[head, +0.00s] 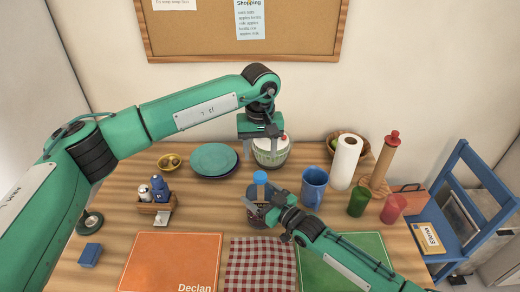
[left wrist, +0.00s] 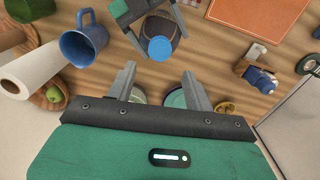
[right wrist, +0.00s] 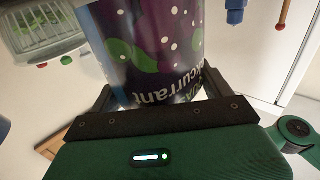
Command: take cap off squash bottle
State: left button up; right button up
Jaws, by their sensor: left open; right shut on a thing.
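The squash bottle (head: 253,214) stands near the middle of the table, dark, with a blue cap (head: 260,177) on top. My right gripper (head: 266,211) is shut around its body. In the right wrist view the purple label of the bottle (right wrist: 150,45) fills the space between the fingers. My left gripper (head: 261,145) is open and empty, above and behind the bottle, pointing down. In the left wrist view the blue cap (left wrist: 160,48) lies just beyond the open left fingers (left wrist: 160,88), apart from them. The bottle's lower part is partly hidden by my right gripper.
A blue mug (head: 314,188) stands right of the bottle, with a paper roll (head: 344,163) behind it. Plates (head: 213,160) and a white-green pot (head: 271,152) stand at the back. Green (head: 359,201) and red (head: 393,208) cups are at right. Place mats (head: 172,262) lie in front.

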aim_at(260, 175)
pick_arm(q)
jog(key=m, duration=0.5)
jog(key=shift+f, duration=0.1)
jog(key=shift+m, duration=0.3)
jog(key=shift+f, duration=3.9)
jog(key=c, duration=1)
